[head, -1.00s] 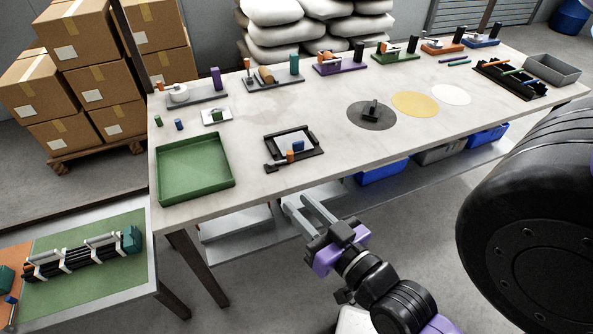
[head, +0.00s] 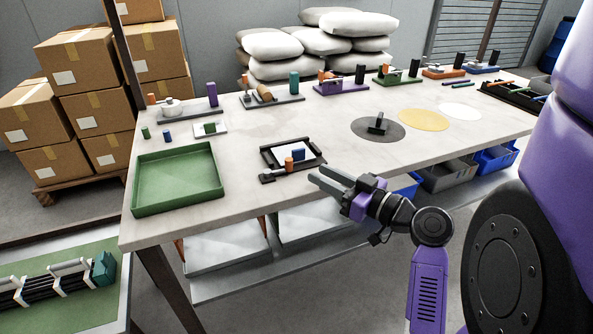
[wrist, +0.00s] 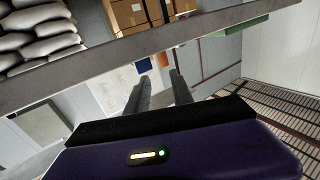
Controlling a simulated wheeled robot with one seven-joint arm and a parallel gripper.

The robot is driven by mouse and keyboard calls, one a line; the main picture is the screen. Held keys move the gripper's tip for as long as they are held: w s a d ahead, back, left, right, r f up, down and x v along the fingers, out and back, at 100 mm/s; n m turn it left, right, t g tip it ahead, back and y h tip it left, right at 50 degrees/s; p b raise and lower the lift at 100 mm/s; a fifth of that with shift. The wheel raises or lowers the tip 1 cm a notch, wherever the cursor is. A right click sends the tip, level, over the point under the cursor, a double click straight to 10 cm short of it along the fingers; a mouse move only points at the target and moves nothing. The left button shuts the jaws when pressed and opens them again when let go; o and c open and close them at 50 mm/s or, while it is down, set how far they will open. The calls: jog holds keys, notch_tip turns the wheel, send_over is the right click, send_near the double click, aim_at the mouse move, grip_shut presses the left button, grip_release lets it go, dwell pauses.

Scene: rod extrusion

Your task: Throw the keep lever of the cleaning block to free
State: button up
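A black-framed fixture (head: 268,156) with a white pad lies near the table's front edge in the head view. A blue block (head: 299,154) and an orange knob (head: 289,163) stand at its front side, with a dark bar (head: 268,178) at its front left. I take this for the cleaning block and its lever; which part is the lever is too small to tell surely. My gripper (head: 316,175) is just right of the fixture, by the table's front edge, fingers apart and empty. The wrist view also shows the two separated fingers (wrist: 160,85).
A green tray (head: 137,205) sits to the left on the table (head: 240,190). Several lever stations, such as a purple one (head: 342,87), line the back. A dark disc (head: 360,133) with a small block lies right of the fixture. Blue bins (head: 497,158) stand below.

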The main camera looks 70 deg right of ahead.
aim_at(292, 163)
jog(key=shift+w+a+n, duration=0.15)
jog(key=shift+w+n, duration=0.15)
jog(key=shift+w, duration=0.2)
jog(key=shift+x, duration=3.5)
jog(key=shift+f, duration=0.1)
grip_shut()
